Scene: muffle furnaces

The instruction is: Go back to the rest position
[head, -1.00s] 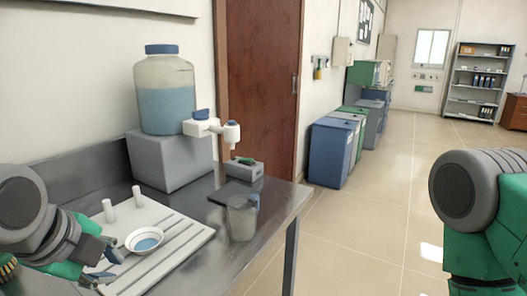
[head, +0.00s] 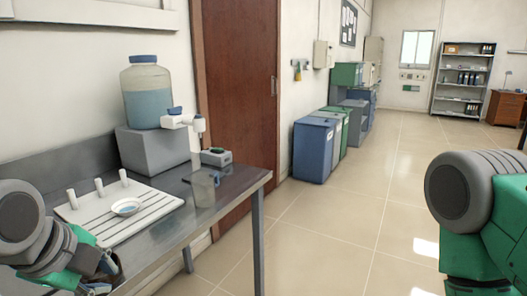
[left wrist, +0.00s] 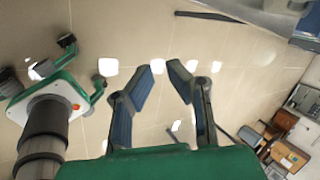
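My left gripper (head: 108,272) is at the lower left of the head view, beside the front edge of the metal bench (head: 225,187). In the left wrist view my left gripper (left wrist: 166,68) has its two fingers apart with nothing between them, and bare tiled floor shows beyond. My right arm shows at the right edge of the head view, but its gripper is out of frame.
On the bench are a white grooved rack (head: 150,213) with a small dish (head: 126,207), a large bottle (head: 147,95) on a grey block (head: 155,150), and a clear beaker (head: 203,189). Bins (head: 312,150) line the wall. The floor at centre right is clear.

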